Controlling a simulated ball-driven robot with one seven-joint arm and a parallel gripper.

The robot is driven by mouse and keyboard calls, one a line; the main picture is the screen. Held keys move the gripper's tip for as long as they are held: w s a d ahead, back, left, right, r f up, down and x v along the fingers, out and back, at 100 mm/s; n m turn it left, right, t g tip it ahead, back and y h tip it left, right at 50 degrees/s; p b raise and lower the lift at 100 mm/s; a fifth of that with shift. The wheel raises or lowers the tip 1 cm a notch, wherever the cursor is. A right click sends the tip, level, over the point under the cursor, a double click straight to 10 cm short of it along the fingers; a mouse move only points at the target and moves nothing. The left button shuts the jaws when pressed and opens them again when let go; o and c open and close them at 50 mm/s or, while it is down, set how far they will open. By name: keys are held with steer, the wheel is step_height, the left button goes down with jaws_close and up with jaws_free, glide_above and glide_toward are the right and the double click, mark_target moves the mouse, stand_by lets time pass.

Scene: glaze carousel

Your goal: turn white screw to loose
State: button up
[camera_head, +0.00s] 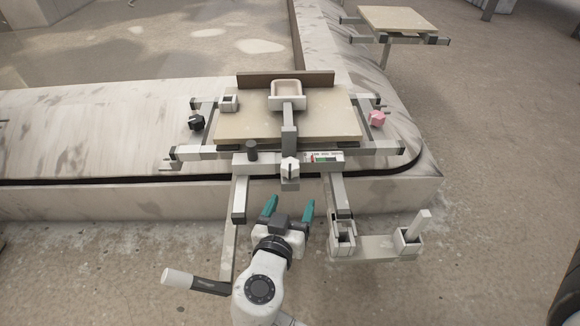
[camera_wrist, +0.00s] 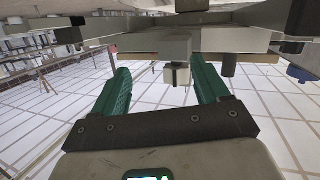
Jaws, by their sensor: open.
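The white screw (camera_head: 290,166) is a small white faceted knob at the front middle of the carousel fixture, below a grey upright post. My gripper (camera_head: 289,204) is open and empty, just in front of the screw and apart from it. Its two teal fingers point toward the fixture. In the wrist view, my gripper (camera_wrist: 160,65) has its fingers spread, and a small grey block hangs beyond them, between the tips. I cannot tell whether that block is part of the screw's mount. The screw's tight or loose setting cannot be read.
A black knob (camera_head: 196,121) is at the left and a pink knob (camera_head: 377,119) at the right. A beige board (camera_head: 330,125) lies behind the screw. A panel with red and green marks (camera_head: 325,157) is beside it. Grey bars flank my gripper; a low bracket (camera_head: 375,246) stands right.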

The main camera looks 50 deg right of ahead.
mark_target(288, 176)
steer(key=w+d, duration=0.2)
steer(key=w+d+r+t+h+b, duration=0.1)
steer(key=d, duration=0.2)
steer(key=w+d+r+h+b, duration=0.1)
steer(key=w+d, duration=0.1)
steer(key=shift+w+d+r+m, duration=0.25)
steer(key=shift+w+m, duration=0.05)
steer(key=shift+m, duration=0.1)
stand_by(0.3)
steer(key=c, duration=0.9)
